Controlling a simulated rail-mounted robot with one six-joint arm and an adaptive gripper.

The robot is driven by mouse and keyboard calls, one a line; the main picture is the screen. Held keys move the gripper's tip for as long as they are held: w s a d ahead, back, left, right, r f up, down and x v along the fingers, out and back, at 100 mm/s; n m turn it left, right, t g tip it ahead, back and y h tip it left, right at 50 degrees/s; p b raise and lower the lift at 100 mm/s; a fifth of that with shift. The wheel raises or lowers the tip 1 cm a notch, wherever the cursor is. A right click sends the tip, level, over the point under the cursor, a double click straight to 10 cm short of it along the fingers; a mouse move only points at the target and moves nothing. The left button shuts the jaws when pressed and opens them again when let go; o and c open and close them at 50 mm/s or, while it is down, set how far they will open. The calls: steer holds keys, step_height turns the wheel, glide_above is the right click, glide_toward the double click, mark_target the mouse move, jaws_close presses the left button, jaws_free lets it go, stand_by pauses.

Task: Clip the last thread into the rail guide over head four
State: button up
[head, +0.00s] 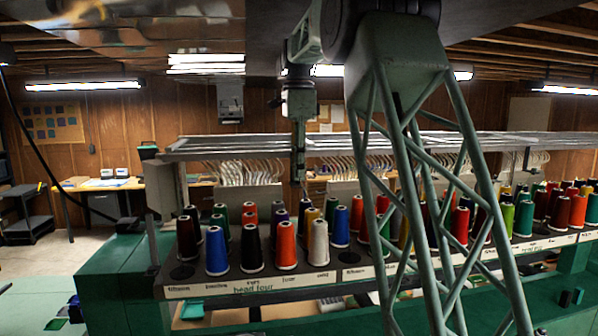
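The metal rail guide (235,146) runs across the picture above the rows of thread cones. No single loose thread can be made out.
A bare dark disc (182,272) lies at the shelf's left front corner. Pale curved tubes (250,171) hang behind the rail. My lattice arm link hides part of the shelf to the right, where more cones (524,218) stand. Open floor (30,255) shows at left.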

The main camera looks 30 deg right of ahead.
steer(key=shift+w+d+f+p, duration=0.2)
steer(key=shift+w+f, duration=0.2)
steer(key=shift+w, duration=0.25)
steer(key=shift+w+d+f+p, duration=0.2)
steer(key=shift+w+f, duration=0.2)
steer(key=shift+w, duration=0.3)
steer(key=shift+w+d+f+p, duration=0.2)
steer(key=shift+w+f, duration=0.2)
steer(key=shift+w, duration=0.25)
steer(key=shift+f, duration=0.15)
stand_by(0.6)
steer(key=o, duration=0.4)
steer(key=shift+o, duration=1.3)
steer(key=shift+r, duration=0.25)
